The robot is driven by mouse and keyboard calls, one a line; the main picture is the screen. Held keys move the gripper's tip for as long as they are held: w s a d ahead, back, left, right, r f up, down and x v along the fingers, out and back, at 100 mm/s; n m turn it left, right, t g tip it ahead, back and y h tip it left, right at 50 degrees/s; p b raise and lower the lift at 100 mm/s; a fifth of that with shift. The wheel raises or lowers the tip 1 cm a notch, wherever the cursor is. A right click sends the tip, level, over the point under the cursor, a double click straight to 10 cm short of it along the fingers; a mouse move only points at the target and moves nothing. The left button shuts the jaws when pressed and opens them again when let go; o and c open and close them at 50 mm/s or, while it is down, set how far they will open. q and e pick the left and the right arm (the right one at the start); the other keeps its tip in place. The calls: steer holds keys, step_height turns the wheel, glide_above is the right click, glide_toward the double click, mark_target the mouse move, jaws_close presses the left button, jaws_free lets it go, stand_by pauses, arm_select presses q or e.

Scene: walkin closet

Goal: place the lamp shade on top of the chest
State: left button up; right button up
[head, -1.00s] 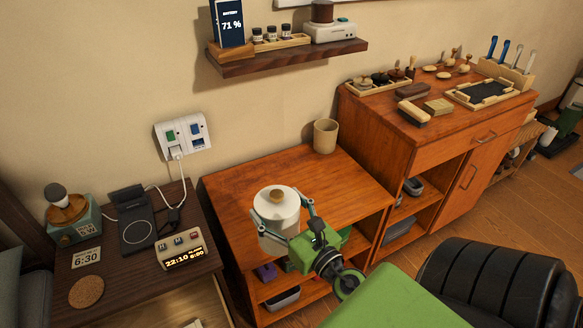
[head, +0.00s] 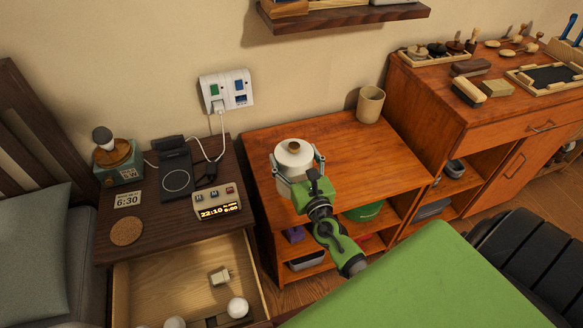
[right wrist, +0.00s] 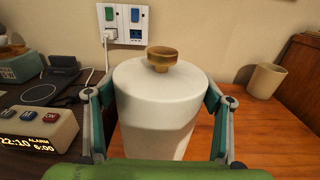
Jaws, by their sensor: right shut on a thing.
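The lamp shade (head: 295,162) is a white, slightly tapered cylinder with a brass knob on its top. It is upright at the left front part of the low wooden cabinet (head: 335,140) in the head view. My right gripper (head: 297,174) is shut on it, one finger on each side; the right wrist view shows the shade (right wrist: 158,105) between the fingers (right wrist: 158,112). Its base is hidden, so I cannot tell whether it touches the cabinet top. The taller wooden chest (head: 455,105) stands at the right. My left gripper is not in view.
A beige cup (head: 370,104) stands at the cabinet's back. Brushes and trays crowd the chest's top. A nightstand (head: 160,220) at left holds a clock (head: 217,204) and a charging pad (head: 176,180); its drawer (head: 185,275) is open. A wall shelf (head: 340,18) hangs above. A black chair (head: 530,250) stands at right.

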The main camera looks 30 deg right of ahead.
steer(key=shift+w+f+b, duration=0.35)
steer(key=shift+w+f, duration=0.6)
steer(key=shift+f, duration=0.1)
step_height(320, 180, down, 3)
steer(key=shift+b, duration=0.45)
steer(key=shift+f, duration=0.1)
steer(key=o, duration=1.3)
steer(key=shift+o, duration=0.2)
